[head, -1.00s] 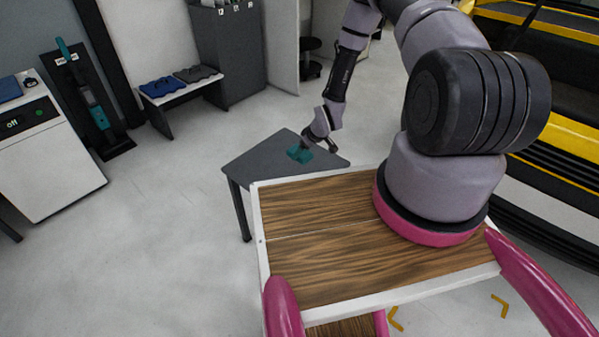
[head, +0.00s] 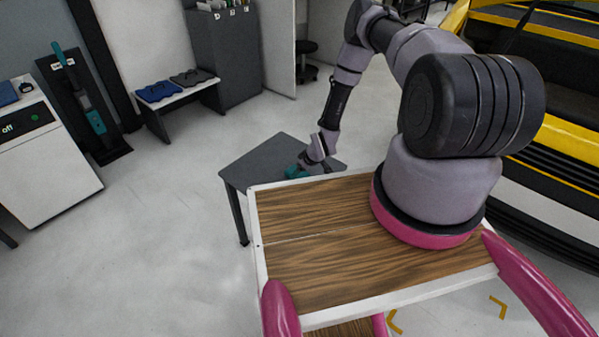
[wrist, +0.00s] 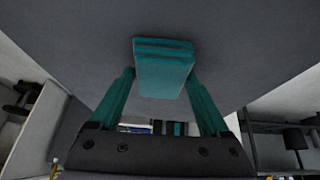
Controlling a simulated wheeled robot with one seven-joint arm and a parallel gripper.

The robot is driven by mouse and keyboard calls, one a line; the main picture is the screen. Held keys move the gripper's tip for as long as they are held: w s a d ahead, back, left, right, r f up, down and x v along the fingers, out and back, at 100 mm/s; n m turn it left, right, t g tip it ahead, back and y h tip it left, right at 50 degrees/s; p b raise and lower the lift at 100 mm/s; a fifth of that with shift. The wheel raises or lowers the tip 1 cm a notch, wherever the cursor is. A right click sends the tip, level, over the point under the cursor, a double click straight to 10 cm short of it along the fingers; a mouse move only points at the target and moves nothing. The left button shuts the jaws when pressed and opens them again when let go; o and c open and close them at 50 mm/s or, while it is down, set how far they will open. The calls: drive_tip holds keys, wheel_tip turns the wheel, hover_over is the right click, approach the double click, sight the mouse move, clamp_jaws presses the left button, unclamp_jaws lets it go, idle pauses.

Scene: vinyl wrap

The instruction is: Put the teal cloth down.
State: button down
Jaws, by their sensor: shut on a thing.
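The teal cloth (wrist: 163,68) is a small folded pad between the fingertips of my gripper (wrist: 161,78) in the wrist view. The teal fingers meet its two sides, and the gripper is shut on it. In the head view, the cloth (head: 296,172) shows small at my gripper (head: 304,164), over the near part of the dark grey table (head: 262,158). The grey tabletop fills much of the wrist view behind the cloth. I cannot tell whether the cloth touches the tabletop.
The tabletop is otherwise bare. My wood-topped base stands close against its near side. A low bench (head: 180,90) with blue and dark folded items stands at the back. A white cabinet (head: 40,160) is at left, and a yellow vehicle (head: 560,130) at right. The floor at left is clear.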

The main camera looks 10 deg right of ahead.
unclamp_jaws()
